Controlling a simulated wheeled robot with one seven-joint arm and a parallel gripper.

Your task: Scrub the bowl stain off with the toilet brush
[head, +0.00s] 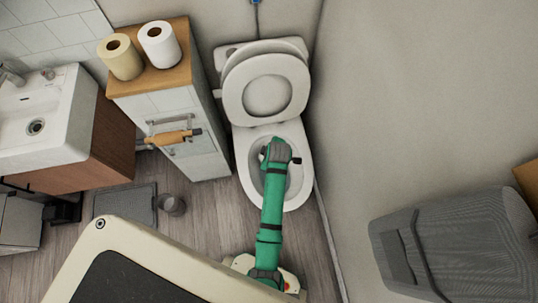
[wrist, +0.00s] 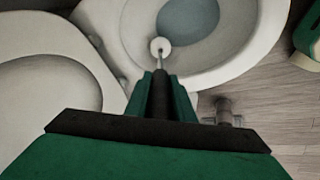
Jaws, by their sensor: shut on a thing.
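The toilet bowl (head: 303,184) is white, with its lid and seat (head: 236,88) raised at the back. My gripper (head: 277,152) is over the bowl opening. In the wrist view my gripper (wrist: 160,88) is shut on the toilet brush (wrist: 160,62), around its dark handle. A thin shaft leads to a small pale round head over the inner bowl (wrist: 128,35). I cannot tell whether the head touches the bowl. My arm hides part of the bowl in the head view, and I cannot make out a stain.
A narrow cabinet (head: 200,155) with two paper rolls (head: 160,45) on top stands left of the toilet. A grey cup (head: 172,205) and a dark mat (head: 126,206) are on the floor. A wall is close on the right. A grey bin (head: 460,245) is at lower right.

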